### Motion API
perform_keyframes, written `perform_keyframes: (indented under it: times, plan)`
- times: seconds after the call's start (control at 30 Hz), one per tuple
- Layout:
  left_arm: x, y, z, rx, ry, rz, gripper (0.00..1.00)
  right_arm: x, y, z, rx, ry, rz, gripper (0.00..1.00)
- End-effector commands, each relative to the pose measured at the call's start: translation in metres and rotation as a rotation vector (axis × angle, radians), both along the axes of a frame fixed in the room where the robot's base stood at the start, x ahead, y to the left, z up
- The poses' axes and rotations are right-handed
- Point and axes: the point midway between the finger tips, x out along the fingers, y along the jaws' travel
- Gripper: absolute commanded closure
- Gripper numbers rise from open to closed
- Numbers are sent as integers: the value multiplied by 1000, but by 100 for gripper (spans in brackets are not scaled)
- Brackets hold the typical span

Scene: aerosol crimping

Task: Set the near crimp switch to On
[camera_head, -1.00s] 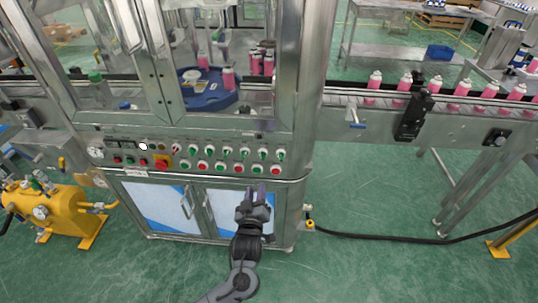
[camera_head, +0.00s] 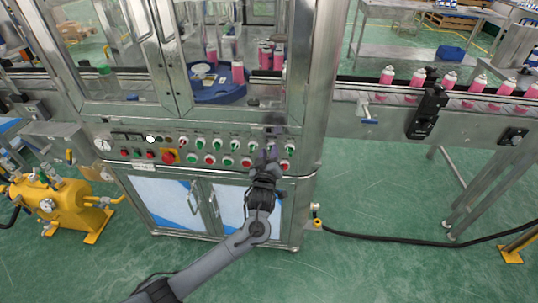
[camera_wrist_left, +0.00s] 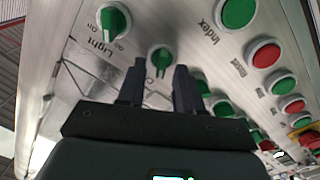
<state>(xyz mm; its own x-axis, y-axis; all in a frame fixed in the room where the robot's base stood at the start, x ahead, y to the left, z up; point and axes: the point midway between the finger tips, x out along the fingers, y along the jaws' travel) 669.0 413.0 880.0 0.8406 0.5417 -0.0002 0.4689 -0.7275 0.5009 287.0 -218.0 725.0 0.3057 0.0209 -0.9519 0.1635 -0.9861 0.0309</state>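The control panel has a row of green rotary switches. In the left wrist view, one green switch (camera_wrist_left: 162,60) sits between and just beyond my fingertips. Its label is mostly hidden by a finger and only a first letter like C shows. Its On or Off setting cannot be read. My left gripper (camera_head: 269,153) is raised in front of the panel's right part. Its two dark fingers (camera_wrist_left: 158,80) are apart and empty, pointing at the panel. In the head view it covers part of the switch row. My right gripper is not in view.
The Light switch (camera_wrist_left: 115,20) is beside the centred switch. Green and red push buttons (camera_wrist_left: 265,54) sit close by, and a red emergency button on yellow (camera_head: 168,156) is further left. Cabinet doors (camera_head: 228,205) lie below. Pink cans (camera_head: 448,81) stand on the conveyor at right.

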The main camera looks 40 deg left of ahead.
Motion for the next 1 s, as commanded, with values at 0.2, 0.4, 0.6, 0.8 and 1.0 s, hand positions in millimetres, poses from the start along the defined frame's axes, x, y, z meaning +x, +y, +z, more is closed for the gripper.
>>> perform_keyframes:
  times: [0.2,0.4,0.6,0.8,1.0]
  plan:
    - [4,3,0,1,1,0,65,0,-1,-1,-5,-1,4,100]
    - [4,3,0,1,1,0,68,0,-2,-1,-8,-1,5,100]
    - [4,3,0,1,1,0,99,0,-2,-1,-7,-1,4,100]
    - [4,3,0,1,1,0,100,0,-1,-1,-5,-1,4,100]
    - [4,3,2,18,12,0,100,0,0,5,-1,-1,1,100]
